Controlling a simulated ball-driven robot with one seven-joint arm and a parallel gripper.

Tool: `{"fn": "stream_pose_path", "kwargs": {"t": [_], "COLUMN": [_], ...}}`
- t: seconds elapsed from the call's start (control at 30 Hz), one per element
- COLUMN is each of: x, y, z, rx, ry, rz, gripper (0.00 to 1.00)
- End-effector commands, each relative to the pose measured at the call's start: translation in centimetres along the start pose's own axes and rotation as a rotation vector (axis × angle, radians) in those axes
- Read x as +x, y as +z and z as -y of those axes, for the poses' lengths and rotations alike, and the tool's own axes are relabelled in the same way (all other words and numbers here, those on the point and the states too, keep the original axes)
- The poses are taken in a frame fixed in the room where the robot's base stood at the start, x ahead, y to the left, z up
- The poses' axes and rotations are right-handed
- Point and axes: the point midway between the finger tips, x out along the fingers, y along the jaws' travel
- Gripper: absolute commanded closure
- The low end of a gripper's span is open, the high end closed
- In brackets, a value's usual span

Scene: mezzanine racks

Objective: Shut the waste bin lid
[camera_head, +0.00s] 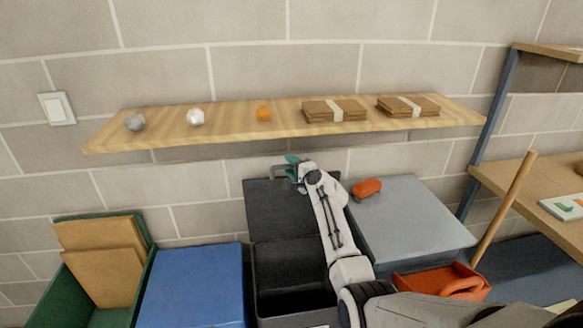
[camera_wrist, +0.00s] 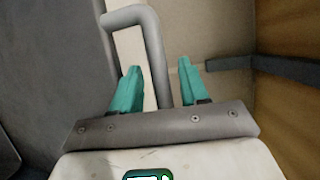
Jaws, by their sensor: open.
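The waste bin (camera_head: 262,300) is black and stands on the floor, its dark inside showing. Its black lid (camera_head: 280,212) is raised, leaning up towards the wall. A grey bar handle (camera_head: 273,172) sits at the lid's upper edge. My gripper (camera_head: 292,163) has teal fingers and is at this handle. In the wrist view, my gripper (camera_wrist: 159,66) is open, with the bent handle (camera_wrist: 152,45) running down between the two fingers. Neither finger is closed on it. The lid is a dark panel (camera_wrist: 55,70) at the left there. My arm hides part of the bin's right side.
A wooden shelf (camera_head: 232,120) with small balls and banded brown stacks is on the wall just above my gripper. A blue bin (camera_head: 195,285) stands left, a green bin (camera_head: 45,300) with cardboard farther left. A grey-lidded bin (camera_head: 410,225) stands right, an orange object (camera_head: 367,188) on it.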

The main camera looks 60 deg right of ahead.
Motion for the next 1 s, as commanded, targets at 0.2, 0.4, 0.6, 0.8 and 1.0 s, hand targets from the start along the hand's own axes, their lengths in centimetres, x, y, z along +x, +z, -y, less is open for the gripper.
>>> {"fn": "stream_pose_path", "kwargs": {"t": [0.2,0.4,0.6,0.8,1.0], "x": [0.05,0.04,0.04,0.03,0.03], "y": [0.01,0.02,0.03,0.03,0.04], "z": [0.00,0.00,-0.02,-0.04,-0.06], "rx": [0.000,0.000,0.000,0.000,0.000], "ry": [0.000,0.000,0.000,0.001,0.001], "rz": [0.000,0.000,0.001,0.001,0.001], "gripper": [0.56,0.72,0.91,1.00,1.00]}}
